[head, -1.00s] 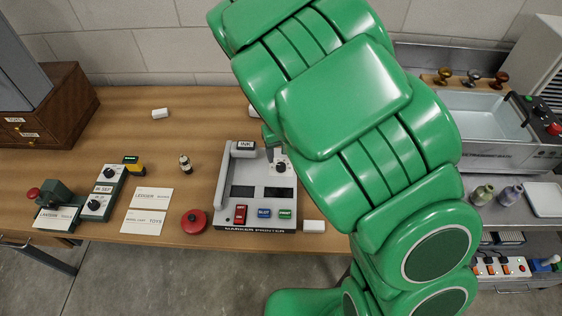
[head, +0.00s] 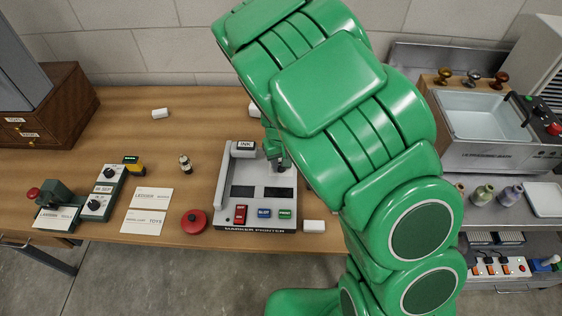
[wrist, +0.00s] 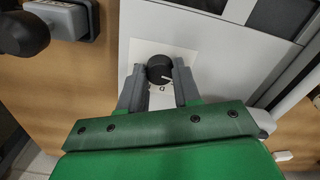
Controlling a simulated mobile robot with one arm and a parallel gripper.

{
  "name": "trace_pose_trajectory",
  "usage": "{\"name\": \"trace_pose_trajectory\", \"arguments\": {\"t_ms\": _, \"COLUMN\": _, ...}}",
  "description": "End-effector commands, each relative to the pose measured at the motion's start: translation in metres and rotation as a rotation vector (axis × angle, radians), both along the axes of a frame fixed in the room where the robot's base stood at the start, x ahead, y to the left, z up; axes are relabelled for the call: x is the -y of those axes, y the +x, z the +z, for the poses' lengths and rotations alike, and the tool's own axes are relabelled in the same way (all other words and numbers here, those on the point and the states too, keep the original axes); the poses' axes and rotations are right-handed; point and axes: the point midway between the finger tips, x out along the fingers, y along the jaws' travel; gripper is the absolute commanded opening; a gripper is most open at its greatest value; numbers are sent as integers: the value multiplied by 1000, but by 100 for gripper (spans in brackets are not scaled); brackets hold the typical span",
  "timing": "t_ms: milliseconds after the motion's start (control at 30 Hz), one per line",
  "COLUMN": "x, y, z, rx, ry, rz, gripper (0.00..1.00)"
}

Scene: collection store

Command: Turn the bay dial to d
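The bay dial is a black round knob (wrist: 160,68) on a white label plate on the marker printer (head: 231,208). In the wrist view a pale mark shows at its lower right edge, and a letter D is printed just below it. Other letters are hidden or too small to read. My gripper (wrist: 160,78) has its two grey fingers parted, one on each side of the knob. I cannot tell whether they touch it. In the head view my gripper (head: 278,158) is over the printer's upper right and hides the dial.
Red, blue and green buttons (head: 264,213) line the printer's front. A grey hinged lever labelled INK (head: 245,146) stands at its back left. A red round object (head: 194,221) and white cards (head: 149,198) lie to the left. A white block (head: 314,227) is at the right.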

Motion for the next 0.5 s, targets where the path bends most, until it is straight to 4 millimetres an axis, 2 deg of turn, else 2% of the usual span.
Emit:
{"name": "trace_pose_trajectory", "arguments": {"t_ms": 33, "x": 0, "y": 0, "z": 0, "rx": 0, "ry": 0, "rz": 0, "gripper": 14}}
{"name": "trace_pose_trajectory", "arguments": {"t_ms": 100, "x": 0, "y": 0, "z": 0, "rx": 0, "ry": -1, "rz": 0, "gripper": 4}}
{"name": "trace_pose_trajectory", "arguments": {"t_ms": 133, "x": 0, "y": 0, "z": 0, "rx": 0, "ry": -1, "rz": 0, "gripper": 2}}
{"name": "trace_pose_trajectory", "arguments": {"t_ms": 500, "x": 0, "y": 0, "z": 0, "rx": 1, "ry": -1, "rz": -72, "gripper": 2}}
